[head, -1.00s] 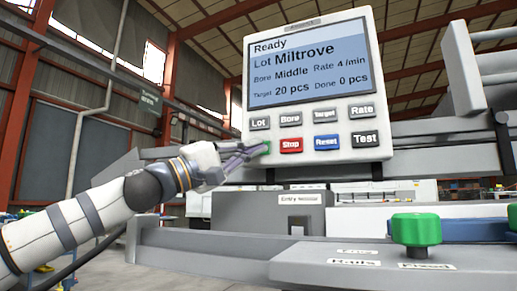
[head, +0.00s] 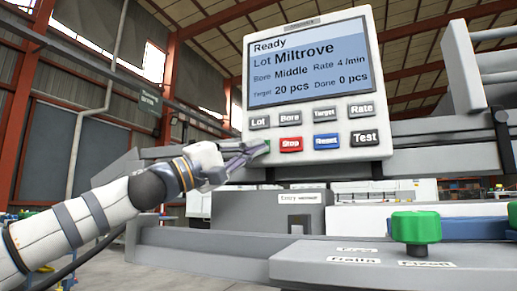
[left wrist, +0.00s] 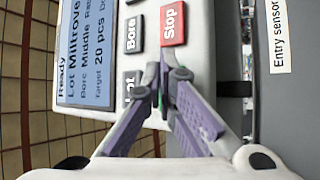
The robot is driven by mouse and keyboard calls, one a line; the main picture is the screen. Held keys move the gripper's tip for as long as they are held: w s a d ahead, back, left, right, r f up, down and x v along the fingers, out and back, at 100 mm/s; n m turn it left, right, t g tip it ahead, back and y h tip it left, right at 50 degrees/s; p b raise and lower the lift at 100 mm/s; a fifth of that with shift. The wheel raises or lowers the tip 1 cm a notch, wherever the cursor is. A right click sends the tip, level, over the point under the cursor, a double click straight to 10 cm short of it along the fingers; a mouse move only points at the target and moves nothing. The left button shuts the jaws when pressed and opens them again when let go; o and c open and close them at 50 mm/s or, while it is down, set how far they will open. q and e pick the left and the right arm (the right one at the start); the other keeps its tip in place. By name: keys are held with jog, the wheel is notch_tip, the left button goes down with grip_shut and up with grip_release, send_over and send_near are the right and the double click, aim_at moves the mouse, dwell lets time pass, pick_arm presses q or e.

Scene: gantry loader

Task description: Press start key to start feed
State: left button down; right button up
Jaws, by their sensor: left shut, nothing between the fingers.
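The control panel (head: 312,165) is white, with a lit display (head: 308,62) reading Ready, Lot Miltrove, Bore Middle, Rate 4 /min, Target 20 pcs, Done 0 pcs. A green key, left of the red Stop key (head: 290,144) and below the Lot key (head: 259,123), is almost wholly hidden behind my left fingertips; only a sliver of green shows. My left gripper (head: 258,149) is shut and empty, its tips at that key. In the left wrist view its tips (left wrist: 163,75) lie over the key's place, beside Stop (left wrist: 173,25). I cannot tell whether they touch it. My right gripper is not in view.
The blue Reset key (head: 327,142) and grey Test key (head: 365,138) sit right of Stop. Below the panel are a grey entry sensor box (head: 255,212) and a grey plate with a green knob (head: 416,227). A rail runs behind at right.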

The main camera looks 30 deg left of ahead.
pick_arm(q)
jog(key=shift+w, duration=0.35)
dwell(0.7)
dwell(0.3)
jog(key=shift+s, duration=0.75)
jog(key=shift+s+d+p, duration=0.1)
jog(key=shift+s+p, duration=0.6)
jog(key=shift+s, duration=1.8)
